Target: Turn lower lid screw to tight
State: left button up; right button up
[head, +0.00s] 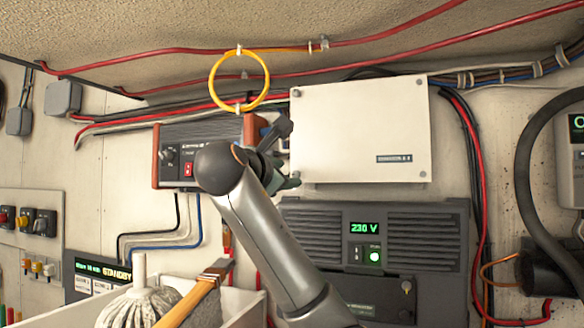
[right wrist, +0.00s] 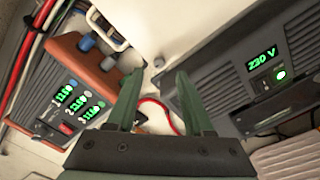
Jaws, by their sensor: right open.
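The upper left screw (head: 296,92), upper right screw (head: 420,83) and lower right screw (head: 423,175) show. The lower left corner is close behind my right gripper, and I cannot make out a screw there. My right gripper (head: 284,160) is at the lid's left edge, partly hidden by its own wrist. In the right wrist view its green fingers (right wrist: 155,92) are apart with nothing between them. My left gripper is not in view.
An orange-ended grey device (head: 203,148) is left of the lid, close to my wrist. A dark inverter (head: 335,245) reading 230 V is below the lid. A yellow cable loop (head: 239,80) hangs above left. A mop (head: 140,300) and a wooden-handled brush (head: 195,295) stand in front.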

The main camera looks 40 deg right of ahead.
aim_at(296, 174)
jog(key=shift+p+x, duration=0.5)
jog(key=shift+x, duration=1.85)
jog(key=shift+a, duration=0.1)
grip_shut()
